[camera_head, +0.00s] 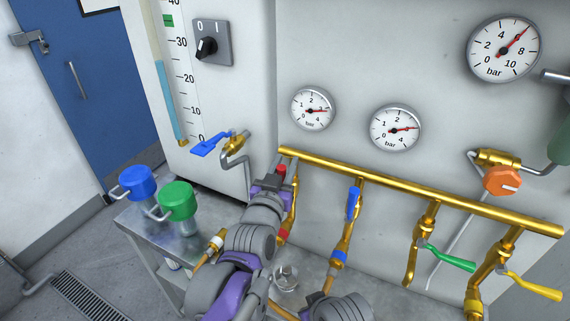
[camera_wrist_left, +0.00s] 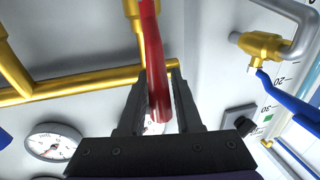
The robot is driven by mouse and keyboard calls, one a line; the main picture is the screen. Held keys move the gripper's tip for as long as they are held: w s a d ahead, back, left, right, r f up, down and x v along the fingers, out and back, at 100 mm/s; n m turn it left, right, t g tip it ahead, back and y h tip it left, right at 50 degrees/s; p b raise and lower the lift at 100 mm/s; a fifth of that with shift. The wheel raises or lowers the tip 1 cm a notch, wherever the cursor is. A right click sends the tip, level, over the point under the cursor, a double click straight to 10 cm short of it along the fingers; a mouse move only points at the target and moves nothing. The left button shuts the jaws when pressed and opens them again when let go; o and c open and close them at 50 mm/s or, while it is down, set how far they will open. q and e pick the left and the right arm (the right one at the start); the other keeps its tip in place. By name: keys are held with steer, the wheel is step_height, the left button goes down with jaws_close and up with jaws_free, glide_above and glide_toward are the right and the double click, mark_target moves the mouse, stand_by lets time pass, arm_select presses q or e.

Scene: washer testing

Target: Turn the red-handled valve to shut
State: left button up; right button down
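The red handle (camera_wrist_left: 155,70) of a brass valve (camera_wrist_left: 134,8) runs from the top to the middle of the left wrist view. In the head view only a small red part (camera_head: 281,169) of it shows; my left gripper hides most of the rest. My left gripper (camera_head: 284,172) is at the handle. In the wrist view its two dark fingers (camera_wrist_left: 157,85) stand on either side of the handle, with narrow gaps showing, so it is open around it. Contact cannot be told. My right gripper is not in view.
A brass manifold pipe (camera_head: 395,186) crosses the panel. To its right hang valves with blue (camera_head: 354,203), green (camera_head: 450,258) and yellow (camera_head: 532,287) handles. A blue-handled tap (camera_head: 212,146) is close on the left. Gauges (camera_head: 395,128) are above; blue and green jugs (camera_head: 177,200) stand lower left.

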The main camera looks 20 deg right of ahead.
arm_select(q)
jaws_close()
stand_by(1.1)
